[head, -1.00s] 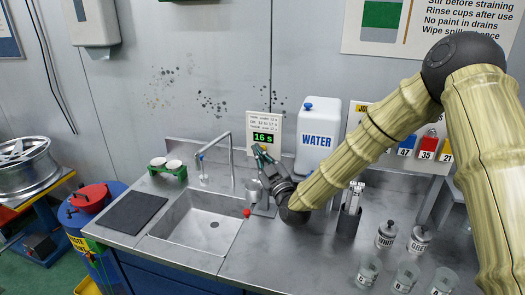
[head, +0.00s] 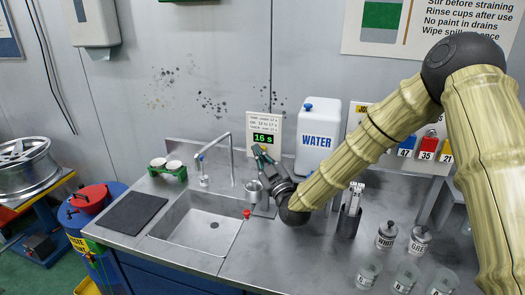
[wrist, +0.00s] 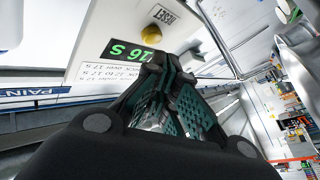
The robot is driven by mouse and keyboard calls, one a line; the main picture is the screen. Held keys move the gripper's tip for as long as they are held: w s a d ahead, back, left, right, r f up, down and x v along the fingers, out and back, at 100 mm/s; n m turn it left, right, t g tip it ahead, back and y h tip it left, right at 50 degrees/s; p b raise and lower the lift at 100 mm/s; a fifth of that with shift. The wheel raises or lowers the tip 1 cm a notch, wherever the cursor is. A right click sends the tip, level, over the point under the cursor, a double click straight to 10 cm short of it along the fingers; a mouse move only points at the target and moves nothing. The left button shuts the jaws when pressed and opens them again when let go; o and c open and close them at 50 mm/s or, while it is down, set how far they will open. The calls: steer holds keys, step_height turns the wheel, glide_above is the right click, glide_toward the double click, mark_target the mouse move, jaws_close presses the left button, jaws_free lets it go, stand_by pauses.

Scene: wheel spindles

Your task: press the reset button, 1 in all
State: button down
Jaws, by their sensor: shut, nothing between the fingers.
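The reset button (wrist: 151,33) is a round yellow knob on the white timer panel in the wrist view, with a RESET label beside it. The timer panel (head: 276,124) stands at the back of the counter and its green display (head: 263,138) reads 16 s. My gripper (wrist: 163,62) is shut and empty, its green-padded fingers pointing at the panel. In the wrist view the fingertips overlap the display's edge, and the button shows clear beyond them. In the head view my gripper (head: 258,153) is just in front of the panel's lower part; whether it touches cannot be told.
A metal cup (head: 254,191) stands below my gripper, beside the sink (head: 200,222) and faucet (head: 231,155). A white water jug (head: 317,140) stands right of the panel. A holder (head: 349,220) and labelled jars (head: 386,235) stand to the right.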

steer(key=shift+w+d, duration=0.1)
steer(key=shift+w, duration=0.1)
steer(key=shift+w+b, duration=0.2)
steer(key=shift+b, duration=0.2)
steer(key=shift+w+d, duration=0.2)
steer(key=shift+w, duration=0.2)
stand_by(1.0)
steer(key=shift+b, duration=0.3)
steer(key=shift+s+a, duration=0.3)
steer(key=shift+s, duration=0.5)
steer(key=shift+s+b, duration=0.1)
steer(key=shift+b, duration=0.2)
steer(key=shift+s+a+b, duration=0.2)
steer(key=shift+s+a, duration=0.05)
steer(key=shift+s, duration=0.5)
steer(key=shift+s+a+b, duration=0.2)
steer(key=shift+s+a, duration=0.05)
steer(key=shift+s, duration=0.55)
steer(key=shift+s+a+b, duration=0.2)
steer(key=shift+s+a, duration=0.05)
steer(key=shift+s, duration=0.5)
